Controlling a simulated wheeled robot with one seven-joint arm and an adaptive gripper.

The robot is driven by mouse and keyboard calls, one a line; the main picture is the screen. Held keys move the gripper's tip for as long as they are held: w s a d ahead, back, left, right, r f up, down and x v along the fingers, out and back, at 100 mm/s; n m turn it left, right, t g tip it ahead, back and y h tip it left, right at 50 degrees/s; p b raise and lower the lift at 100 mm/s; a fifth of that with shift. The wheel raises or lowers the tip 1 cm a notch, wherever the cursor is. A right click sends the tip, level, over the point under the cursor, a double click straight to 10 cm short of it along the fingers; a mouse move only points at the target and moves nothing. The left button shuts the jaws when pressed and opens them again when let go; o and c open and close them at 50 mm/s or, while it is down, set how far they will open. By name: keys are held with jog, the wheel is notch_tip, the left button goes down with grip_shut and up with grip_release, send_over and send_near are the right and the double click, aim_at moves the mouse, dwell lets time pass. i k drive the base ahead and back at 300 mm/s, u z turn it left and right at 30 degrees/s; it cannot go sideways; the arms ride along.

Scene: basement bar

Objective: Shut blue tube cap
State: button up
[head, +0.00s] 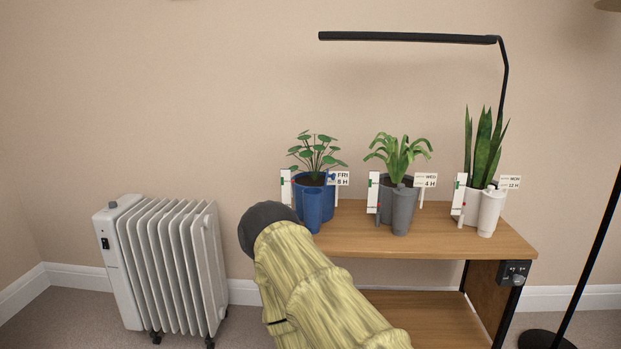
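A blue pot (327,203) with a round-leaved plant stands at the left end of the wooden shelf's top. A blue tube (313,210) is on its front side. A small blue piece (332,177) shows at the pot's upper right, beside the "FRI 8 H" label; it may be the tube's cap, but it is too small to tell whether it is open. My arm, in a yellowish sleeve with a dark rounded part, rises in front of the shelf's left end, just left of and below the blue tube. My gripper's fingers do not show.
A grey pot (385,198) and a white pot (470,205), each with a tube in front, stand to the right on the wooden shelf (440,243). A black lamp (410,38) hangs above. A white radiator (170,262) stands left; a black pole (590,265) stands right.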

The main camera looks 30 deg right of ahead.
aim_at(332, 177)
jog(key=u, duration=1.85)
jog(key=k, duration=0.75)
jog(key=z, duration=2.55)
